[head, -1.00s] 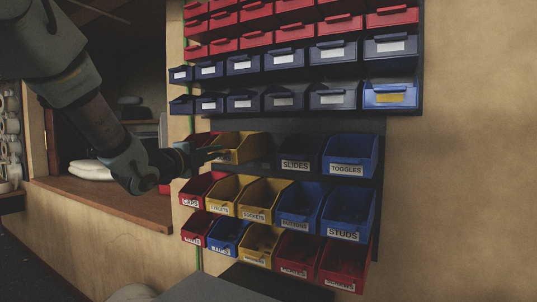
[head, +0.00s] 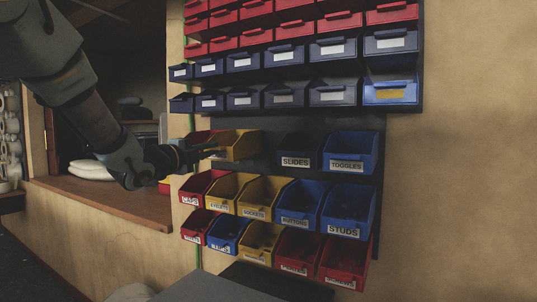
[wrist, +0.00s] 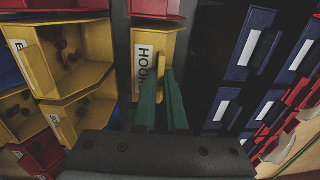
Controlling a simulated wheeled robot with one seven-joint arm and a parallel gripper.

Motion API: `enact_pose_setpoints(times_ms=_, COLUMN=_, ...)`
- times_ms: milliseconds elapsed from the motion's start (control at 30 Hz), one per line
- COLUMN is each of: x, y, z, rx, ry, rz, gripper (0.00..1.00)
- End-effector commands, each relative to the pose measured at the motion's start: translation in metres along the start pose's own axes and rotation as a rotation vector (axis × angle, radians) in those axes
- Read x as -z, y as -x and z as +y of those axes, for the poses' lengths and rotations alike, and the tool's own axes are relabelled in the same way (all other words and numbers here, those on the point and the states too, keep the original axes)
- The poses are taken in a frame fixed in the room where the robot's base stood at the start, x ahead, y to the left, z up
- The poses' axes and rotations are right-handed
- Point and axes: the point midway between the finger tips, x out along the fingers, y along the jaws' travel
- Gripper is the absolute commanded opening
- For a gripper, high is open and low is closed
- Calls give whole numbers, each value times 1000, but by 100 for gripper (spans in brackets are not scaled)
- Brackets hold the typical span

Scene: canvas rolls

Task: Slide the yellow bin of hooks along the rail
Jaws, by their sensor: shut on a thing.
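The yellow bin of hooks (head: 241,147) hangs in the top row of the lower bin rack, toward its left end. My gripper (head: 211,149) reaches it from the left at its front. In the wrist view the bin (wrist: 172,45) shows its "HOOKS" label, partly cut by a finger. My gripper's green fingers (wrist: 161,82) are shut on the yellow lip at the bin's front. The rail behind the bin is mostly hidden.
A red bin (head: 199,138) sits just left of the yellow bin. To the right is a dark gap, then the dark blue SLIDES bin (head: 297,150) and the blue TOGGLES bin (head: 350,150). More bins fill rows below, including the yellow sockets bin (head: 262,194); dark blue drawers hang above.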

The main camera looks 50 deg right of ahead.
Motion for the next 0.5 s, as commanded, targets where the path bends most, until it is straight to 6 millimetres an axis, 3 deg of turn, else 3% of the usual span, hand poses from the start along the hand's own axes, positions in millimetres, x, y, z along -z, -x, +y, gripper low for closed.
enact_pose_setpoints(times_ms=200, x=0, y=0, z=-1, rx=1, ry=0, rz=0, gripper=0)
enact_pose_setpoints(times_ms=233, x=0, y=0, z=-1, rx=1, ry=0, rz=1, gripper=11)
enact_pose_setpoints(times_ms=500, x=0, y=0, z=0, rx=0, ry=1, rz=0, gripper=42)
